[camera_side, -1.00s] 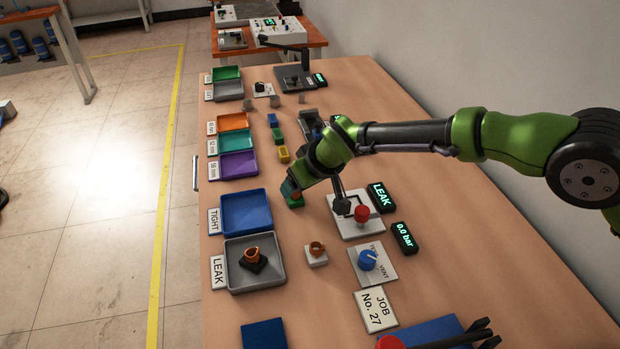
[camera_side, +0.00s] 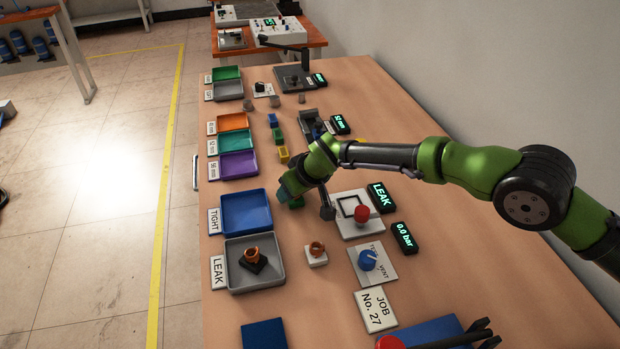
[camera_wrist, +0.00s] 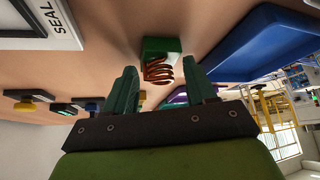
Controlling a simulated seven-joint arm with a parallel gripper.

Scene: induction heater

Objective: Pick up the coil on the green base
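The coil (camera_wrist: 158,71) is copper-coloured and sits on a green base (camera_wrist: 161,47) on the table in the wrist view. My gripper (camera_wrist: 164,75) is open, with its two dark green fingers apart on either side of the coil in that view. I cannot tell whether the fingers touch it. In the side view my gripper (camera_side: 288,192) is low over the table, right of the blue TIGHT tray. A bit of the green base shows beneath it (camera_side: 297,204); the coil is hidden there.
The blue TIGHT tray (camera_side: 271,214) is just left of my gripper. The grey LEAK tray (camera_side: 278,277) holds a coil on a black base. Another coil on a white base (camera_side: 316,254) stands nearer. The white test plate with a red knob (camera_side: 361,213) is to the right.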

